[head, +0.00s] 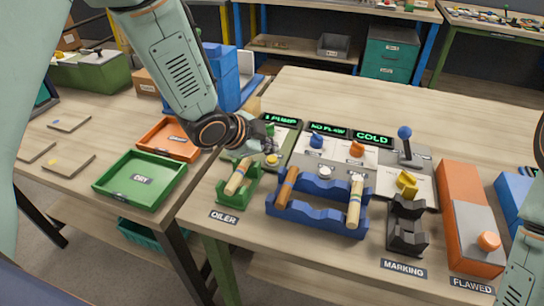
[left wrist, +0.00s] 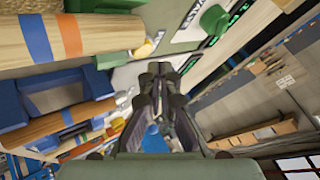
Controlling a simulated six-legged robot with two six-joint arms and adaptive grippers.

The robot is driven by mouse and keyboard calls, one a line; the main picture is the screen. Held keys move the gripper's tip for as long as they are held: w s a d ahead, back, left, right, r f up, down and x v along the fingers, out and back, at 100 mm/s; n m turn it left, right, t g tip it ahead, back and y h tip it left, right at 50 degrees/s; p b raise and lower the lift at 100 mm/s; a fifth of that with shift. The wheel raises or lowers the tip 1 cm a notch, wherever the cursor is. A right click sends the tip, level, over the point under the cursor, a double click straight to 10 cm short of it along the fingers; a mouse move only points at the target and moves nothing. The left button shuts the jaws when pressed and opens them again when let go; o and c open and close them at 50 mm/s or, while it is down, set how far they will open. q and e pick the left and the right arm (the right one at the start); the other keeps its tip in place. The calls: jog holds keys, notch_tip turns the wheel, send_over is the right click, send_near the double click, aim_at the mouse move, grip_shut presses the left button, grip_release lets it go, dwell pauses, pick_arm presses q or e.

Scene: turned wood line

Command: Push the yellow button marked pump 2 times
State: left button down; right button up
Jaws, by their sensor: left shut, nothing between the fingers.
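The yellow button (head: 272,160) sits on the front part of a grey panel, below a display reading "1 PUMP" (head: 282,119). In the left wrist view a pale yellow button (left wrist: 145,48) shows just above the fingertips, beside a wooden piece. My left gripper (head: 264,146) is shut and empty, low over the panel just behind the yellow button in the head view. It also shows in the left wrist view (left wrist: 160,70), fingers together. I cannot tell whether the fingertips touch anything. My right gripper is out of view.
A green holder (head: 222,193) with a wooden piece stands in front of the button. A blue rack (head: 318,213) with turned pieces lies to its right. Other panels carry a blue knob (head: 317,141), an orange knob (head: 357,148) and a blue-topped lever (head: 405,133). A green tray (head: 125,195) is left.

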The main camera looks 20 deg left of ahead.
aim_at(269, 160)
pick_arm(q)
jog(key=shift+r+p, duration=2.2)
jog(key=shift+r, duration=0.25)
jog(key=shift+f, duration=0.1)
notch_tip(269, 160, up, 4)
jog(key=p, duration=1.3)
jog(key=shift+f, duration=0.1)
